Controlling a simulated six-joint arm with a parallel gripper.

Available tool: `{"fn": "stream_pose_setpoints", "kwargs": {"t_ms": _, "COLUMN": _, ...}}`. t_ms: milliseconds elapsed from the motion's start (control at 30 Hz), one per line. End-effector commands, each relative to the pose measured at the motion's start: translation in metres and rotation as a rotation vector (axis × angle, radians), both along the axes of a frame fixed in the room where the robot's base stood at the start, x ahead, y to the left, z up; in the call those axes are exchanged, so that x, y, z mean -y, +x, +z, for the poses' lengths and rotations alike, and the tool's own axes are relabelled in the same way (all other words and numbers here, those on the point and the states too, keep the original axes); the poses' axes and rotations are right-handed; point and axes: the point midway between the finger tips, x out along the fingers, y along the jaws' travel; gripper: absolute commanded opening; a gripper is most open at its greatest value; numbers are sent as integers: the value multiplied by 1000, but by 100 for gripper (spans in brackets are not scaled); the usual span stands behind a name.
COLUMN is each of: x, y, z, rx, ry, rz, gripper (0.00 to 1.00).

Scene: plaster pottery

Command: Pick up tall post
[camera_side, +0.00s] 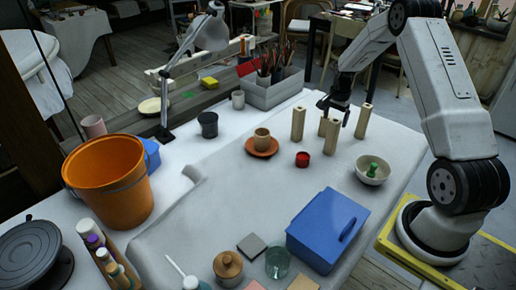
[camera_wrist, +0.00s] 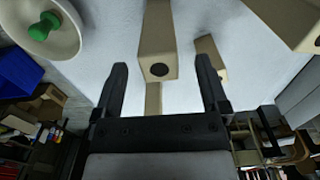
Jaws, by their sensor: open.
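Several pale square posts stand upright in a group on the table. One post (camera_side: 331,137) is in front, one (camera_side: 298,123) to the left, one (camera_side: 363,120) to the right, and a partly hidden one (camera_side: 323,126) behind. Which is the tall post is hard to tell. My gripper (camera_side: 334,112) is open above the group. In the wrist view my gripper (camera_wrist: 161,64) has its fingers apart, with a post (camera_wrist: 157,35) with a dark hole in its end showing between them. Another post (camera_wrist: 207,52) shows by the right finger, and one (camera_wrist: 285,20) at top right.
A white bowl (camera_side: 384,176) with a green piece (camera_side: 373,169) stands right of the posts. A blue box (camera_side: 322,225) is in front. The table's middle is clear.

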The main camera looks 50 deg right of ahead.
Motion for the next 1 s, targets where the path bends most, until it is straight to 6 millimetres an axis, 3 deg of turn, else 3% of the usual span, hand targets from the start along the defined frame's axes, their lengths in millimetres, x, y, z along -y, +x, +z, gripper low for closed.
{"fn": "stream_pose_setpoints", "kwargs": {"t_ms": 233, "x": 1, "y": -1, "z": -9, "rx": -1, "ry": 1, "rz": 0, "gripper": 94}}
{"fn": "stream_pose_setpoints", "kwargs": {"t_ms": 600, "x": 3, "y": -1, "z": -47, "rx": 0, "ry": 0, "rz": 0, "gripper": 94}}
{"fn": "stream_pose_setpoints", "kwargs": {"t_ms": 1000, "x": 3, "y": -1, "z": -52, "rx": 1, "ry": -1, "rz": 0, "gripper": 94}}
